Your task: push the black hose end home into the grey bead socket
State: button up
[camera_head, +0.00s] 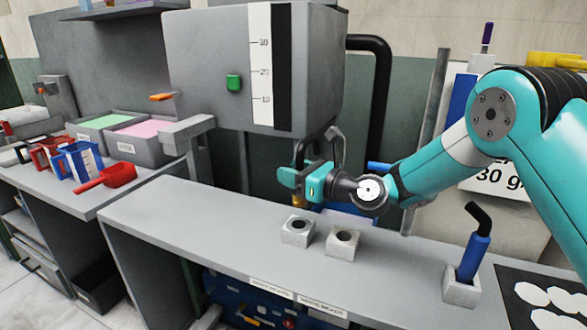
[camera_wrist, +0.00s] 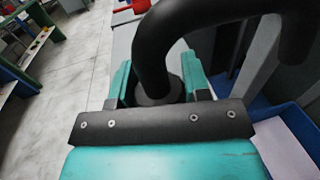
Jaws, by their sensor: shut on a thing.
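My gripper (camera_head: 302,181) is over the counter, shut on the black hose. In the wrist view the hose (camera_wrist: 168,45) stands between the two teal fingers (camera_wrist: 160,88) and arches away to the upper right. In the head view a brass-coloured end (camera_head: 299,201) shows just under the fingers. Two grey blocks with round holes stand on the counter below: a left socket (camera_head: 297,236) and a right socket (camera_head: 342,247). The hose end is above the left one, apart from it. The labels are too small to tell which is the grey bead socket.
A grey hopper (camera_head: 210,70) with a level scale hangs behind the counter. A third block (camera_head: 460,292) at the right holds a blue tool (camera_head: 474,255). Bins and scoops (camera_head: 108,177) stand at the left. The counter's left part (camera_head: 190,210) is clear.

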jog(key=shift+f+b, duration=1.1)
jog(key=shift+f, duration=1.2)
jog(key=shift+r+p, duration=0.1)
jog(key=shift+p, duration=0.8)
jog(key=shift+f+b, duration=1.15)
jog(key=shift+f, duration=1)
jog(key=o, duration=1.2)
